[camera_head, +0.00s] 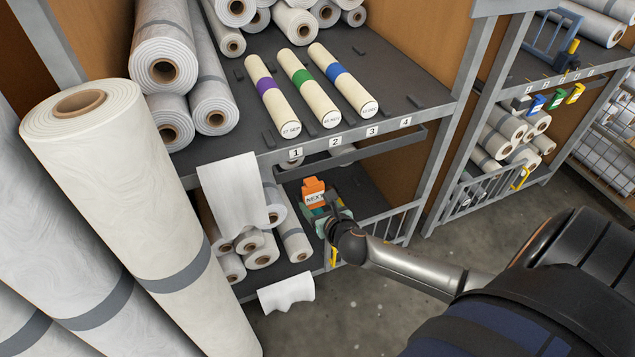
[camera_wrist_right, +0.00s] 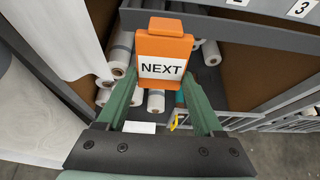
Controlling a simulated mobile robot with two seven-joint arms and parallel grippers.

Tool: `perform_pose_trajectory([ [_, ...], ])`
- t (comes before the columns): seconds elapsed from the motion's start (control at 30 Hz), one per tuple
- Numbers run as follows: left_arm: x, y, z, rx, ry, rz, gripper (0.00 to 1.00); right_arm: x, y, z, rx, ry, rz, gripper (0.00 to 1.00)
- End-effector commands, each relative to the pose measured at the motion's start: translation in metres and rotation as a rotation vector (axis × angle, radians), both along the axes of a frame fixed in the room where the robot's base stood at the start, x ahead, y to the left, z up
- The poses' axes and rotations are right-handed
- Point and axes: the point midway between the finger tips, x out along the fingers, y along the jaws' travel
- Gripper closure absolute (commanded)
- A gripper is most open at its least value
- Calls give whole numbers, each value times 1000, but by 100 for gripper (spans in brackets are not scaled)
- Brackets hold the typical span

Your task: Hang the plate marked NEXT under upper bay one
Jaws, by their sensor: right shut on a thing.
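The orange plate marked NEXT (camera_head: 313,194) is upright, with its white label facing me. In the right wrist view the plate (camera_wrist_right: 164,47) stands between the green fingers of my right gripper (camera_wrist_right: 163,88), which is shut on it. In the head view my right gripper (camera_head: 330,217) holds it below the front edge of the upper shelf. Upper bay one has the number label 1 (camera_head: 296,153); the plate is below and slightly right of it, apart from the edge. A dark rail (camera_head: 385,146) runs under the labels. My left gripper is not in view.
Rolls with purple (camera_head: 272,93), green (camera_head: 302,88) and blue (camera_head: 340,83) bands lie on the upper shelf. A white sheet (camera_head: 233,194) hangs left of the plate. Large wrapped rolls (camera_head: 125,190) stand at left. Lower rolls (camera_head: 262,250) lie behind.

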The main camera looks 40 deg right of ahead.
Motion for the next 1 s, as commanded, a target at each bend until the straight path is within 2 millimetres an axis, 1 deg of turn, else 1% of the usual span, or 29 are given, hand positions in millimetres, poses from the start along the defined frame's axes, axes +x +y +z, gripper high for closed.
perform_pose_trajectory([
  [0.17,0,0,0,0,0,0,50,5,-3,-3,0,0,-4,100],
  [0.43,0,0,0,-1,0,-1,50,22,-7,-2,1,-1,-3,100],
  [1.0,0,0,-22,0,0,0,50,61,-16,-4,-1,-2,-3,100],
])
